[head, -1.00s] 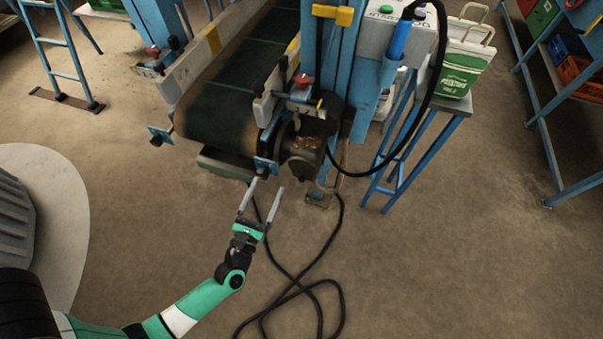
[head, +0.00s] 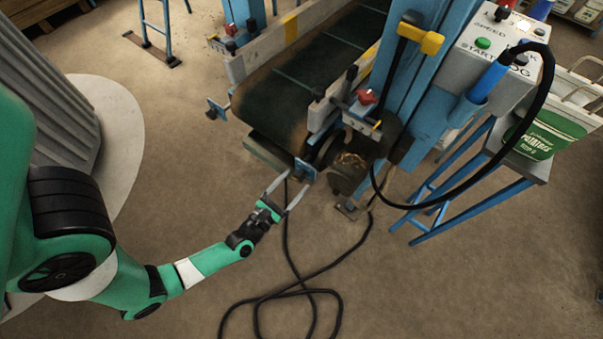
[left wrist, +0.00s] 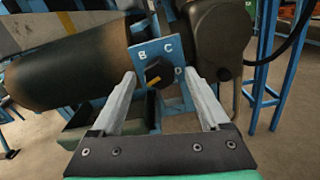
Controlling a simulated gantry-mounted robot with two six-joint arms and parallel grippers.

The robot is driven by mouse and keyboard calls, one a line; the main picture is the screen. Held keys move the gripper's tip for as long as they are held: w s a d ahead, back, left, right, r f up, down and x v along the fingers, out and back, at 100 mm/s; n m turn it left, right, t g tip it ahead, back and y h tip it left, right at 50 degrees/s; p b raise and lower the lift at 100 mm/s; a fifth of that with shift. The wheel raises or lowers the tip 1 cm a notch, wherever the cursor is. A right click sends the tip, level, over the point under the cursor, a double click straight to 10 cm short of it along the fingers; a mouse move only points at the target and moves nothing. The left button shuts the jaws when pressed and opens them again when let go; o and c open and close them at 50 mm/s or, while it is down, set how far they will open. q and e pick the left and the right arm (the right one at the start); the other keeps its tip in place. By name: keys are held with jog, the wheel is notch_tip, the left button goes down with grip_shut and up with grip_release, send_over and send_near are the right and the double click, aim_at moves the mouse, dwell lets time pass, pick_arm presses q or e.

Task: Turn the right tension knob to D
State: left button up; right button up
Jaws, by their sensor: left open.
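The right tension knob (left wrist: 158,72) is dark, with a yellow mark on its lower left side, away from the D. It sits on a blue plate (left wrist: 147,50) lettered B, C and D; the D is at the right, partly beside my finger. In the head view the plate (head: 306,170) is at the near end of the conveyor. My left gripper (head: 295,180) is open just in front of it. In the left wrist view its fingers stand either side of the knob, and I cannot tell whether they touch it. My right gripper is out of view.
The conveyor belt (head: 330,62) runs back from the plate; another blue plate (head: 216,110) is at its left corner. A dark motor (head: 350,168) is close right of the knob. A black cable (head: 288,250) lies on the floor. A blue stand (head: 470,195) is at the right.

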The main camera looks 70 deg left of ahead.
pick_arm(q)
jog(key=shift+w+a, duration=0.3)
jog(key=shift+w, duration=0.1)
jog(key=shift+s, duration=0.1)
jog(key=shift+d, duration=0.1)
jog(key=shift+c, duration=0.7)
grip_shut()
